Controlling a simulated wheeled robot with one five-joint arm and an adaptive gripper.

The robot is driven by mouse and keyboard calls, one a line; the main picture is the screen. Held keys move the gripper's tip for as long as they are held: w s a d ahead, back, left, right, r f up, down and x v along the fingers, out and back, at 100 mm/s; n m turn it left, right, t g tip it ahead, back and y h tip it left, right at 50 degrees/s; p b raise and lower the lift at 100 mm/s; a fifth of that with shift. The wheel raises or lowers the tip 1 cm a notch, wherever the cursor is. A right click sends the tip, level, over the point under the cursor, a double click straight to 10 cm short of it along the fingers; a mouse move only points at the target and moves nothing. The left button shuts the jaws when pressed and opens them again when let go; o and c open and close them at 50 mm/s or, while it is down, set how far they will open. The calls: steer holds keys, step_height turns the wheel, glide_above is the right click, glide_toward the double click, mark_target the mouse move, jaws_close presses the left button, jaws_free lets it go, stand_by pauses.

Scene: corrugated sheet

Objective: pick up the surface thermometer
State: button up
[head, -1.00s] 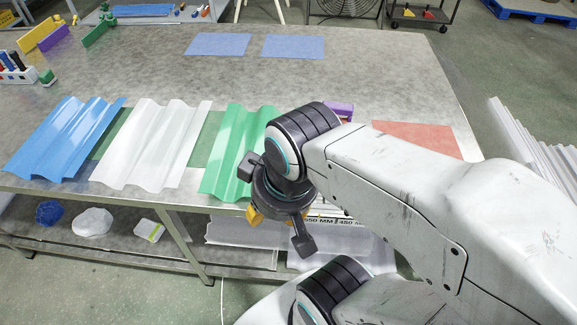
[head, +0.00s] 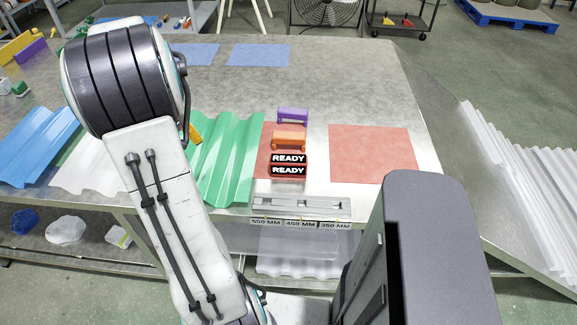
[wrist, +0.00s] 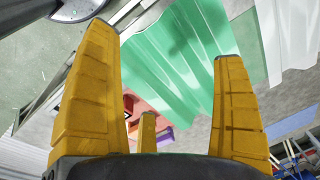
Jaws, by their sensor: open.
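I cannot pick out the surface thermometer for certain in either view. Two small bridge-shaped items, one purple (head: 292,115) and one orange (head: 289,138), stand by a red mat right of the green sheet (head: 226,160) in the head view. They also show small between my fingers in the wrist view. My gripper (wrist: 165,45) is open and empty, its yellow fingers spread above the green sheet. In the head view my arm hides nearly all of it; only a yellow finger part shows beside the arm.
White (head: 85,165) and blue (head: 38,145) corrugated sheets lie left. Two READY plates (head: 289,158) and a slotted grey block (head: 300,206) sit at the front edge. An empty red mat (head: 372,153) lies right, two blue mats (head: 257,55) behind.

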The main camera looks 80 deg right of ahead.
steer(key=s+d+f+m, duration=0.7)
steer(key=s+d+m, duration=0.1)
steer(key=s+d, duration=0.35)
steer(key=m+y, duration=0.1)
steer(key=m, duration=0.5)
glide_above(288, 169)
steer(key=d, duration=0.1)
steer(key=shift+g, duration=0.4)
steer(key=f, duration=0.7)
steer(key=shift+w+d+f, duration=0.15)
steer(key=shift+w+f, duration=0.1)
steer(key=shift+f, duration=0.1)
steer(key=shift+s+f+p, duration=0.2)
steer(key=shift+f+p, duration=0.55)
steer(key=shift+f, duration=2.65)
steer(key=shift+c, duration=0.4)
steer(key=c, duration=1.3)
steer(key=shift+r, duration=0.1)
